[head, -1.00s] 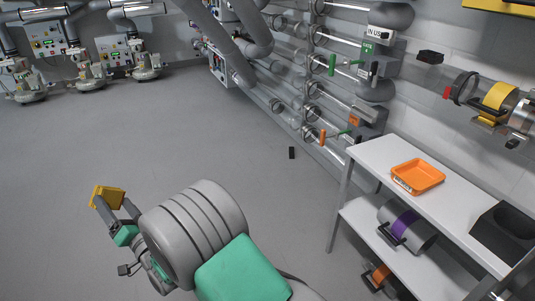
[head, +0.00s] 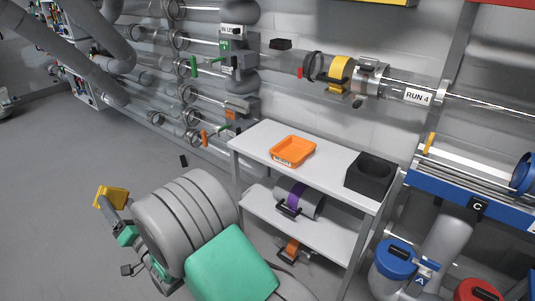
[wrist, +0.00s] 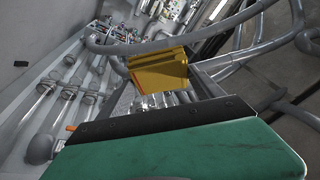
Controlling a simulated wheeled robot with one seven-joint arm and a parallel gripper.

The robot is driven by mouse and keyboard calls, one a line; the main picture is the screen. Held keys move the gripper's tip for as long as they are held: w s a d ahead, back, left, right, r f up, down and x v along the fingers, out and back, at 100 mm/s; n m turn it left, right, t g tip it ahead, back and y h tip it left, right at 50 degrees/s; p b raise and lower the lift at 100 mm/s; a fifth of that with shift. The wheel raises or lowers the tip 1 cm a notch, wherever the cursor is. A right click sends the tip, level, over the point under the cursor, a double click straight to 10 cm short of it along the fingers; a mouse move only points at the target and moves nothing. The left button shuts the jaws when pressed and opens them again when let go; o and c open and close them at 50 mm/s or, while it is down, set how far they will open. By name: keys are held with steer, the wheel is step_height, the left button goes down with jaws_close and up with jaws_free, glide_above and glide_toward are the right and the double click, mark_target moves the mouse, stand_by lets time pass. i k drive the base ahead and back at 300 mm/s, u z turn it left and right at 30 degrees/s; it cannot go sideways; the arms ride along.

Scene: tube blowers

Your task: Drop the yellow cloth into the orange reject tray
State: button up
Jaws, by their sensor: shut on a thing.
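The yellow cloth (head: 113,196) is a folded block held at the tip of my gripper (head: 112,203), at the lower left of the head view. In the wrist view the cloth (wrist: 158,70) sits between the fingers, clear of any surface. My gripper is shut on it. The orange reject tray (head: 293,151) lies on the top of a white shelf table, right of the gripper and well apart from it. The tray looks empty and has a white label on its front.
The white table (head: 262,136) also carries a black box (head: 371,175). Its lower shelf holds a grey cylinder with a purple band (head: 299,198). Pipes and valves line the wall behind. The floor (head: 60,150) at left is mostly clear.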

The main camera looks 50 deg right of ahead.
mark_target(293, 155)
steer(key=z, duration=0.75)
steer(key=i, duration=1)
steer(key=z, duration=0.05)
